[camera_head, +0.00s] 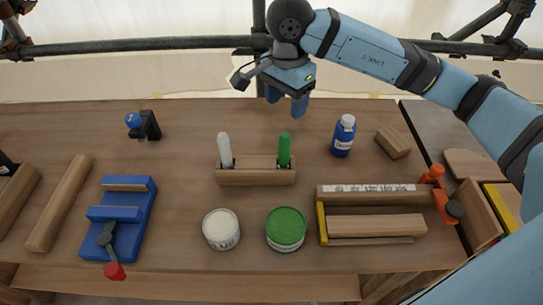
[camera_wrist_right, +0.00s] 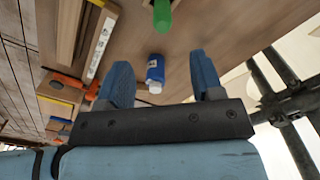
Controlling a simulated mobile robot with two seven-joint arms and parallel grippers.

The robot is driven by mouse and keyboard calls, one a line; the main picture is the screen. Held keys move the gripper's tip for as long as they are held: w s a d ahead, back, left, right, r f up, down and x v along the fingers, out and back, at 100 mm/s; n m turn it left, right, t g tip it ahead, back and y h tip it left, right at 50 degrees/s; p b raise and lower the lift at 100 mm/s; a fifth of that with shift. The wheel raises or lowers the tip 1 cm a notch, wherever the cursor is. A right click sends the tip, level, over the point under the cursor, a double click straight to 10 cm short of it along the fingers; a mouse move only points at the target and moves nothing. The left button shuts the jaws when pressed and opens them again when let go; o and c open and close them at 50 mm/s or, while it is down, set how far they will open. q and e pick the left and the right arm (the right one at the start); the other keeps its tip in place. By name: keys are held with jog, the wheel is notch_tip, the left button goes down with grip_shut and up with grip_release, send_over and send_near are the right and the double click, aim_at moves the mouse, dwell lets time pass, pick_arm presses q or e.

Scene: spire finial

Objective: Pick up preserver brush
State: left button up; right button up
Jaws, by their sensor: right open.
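Two brushes stand upright in a wooden holder (camera_head: 256,178) at the middle of the bench: one with a green handle (camera_head: 284,150) and one with a white handle (camera_head: 225,150). I cannot tell from a label which is the preserver brush. The green handle also shows at the top edge of the right wrist view (camera_wrist_right: 162,14). Their bristle ends are hidden in the holder. My right gripper (camera_head: 287,99) is open and empty, above the bench's far edge, behind the brushes and apart from them. My left gripper is out of view.
A white can (camera_head: 221,230) and a green-topped can (camera_head: 286,229) stand in front of the holder. A blue bottle (camera_head: 343,136) and a wood block (camera_head: 393,142) are to its right. A blue clamp fixture (camera_head: 122,213) lies left. Scaffold tubes (camera_head: 150,46) run behind the bench.

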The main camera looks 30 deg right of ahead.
aim_at(284, 145)
notch_tip(284, 145, down, 7)
jog(key=shift+s+d+f, duration=0.1)
jog(key=shift+d+f, duration=0.05)
jog(key=shift+w+f, duration=0.15)
jog(key=shift+f, duration=1.4)
jog(key=shift+w+f, duration=0.15)
jog(key=shift+f, duration=1.35)
jog(key=shift+c, duration=0.4)
jog(key=c, duration=0.9)
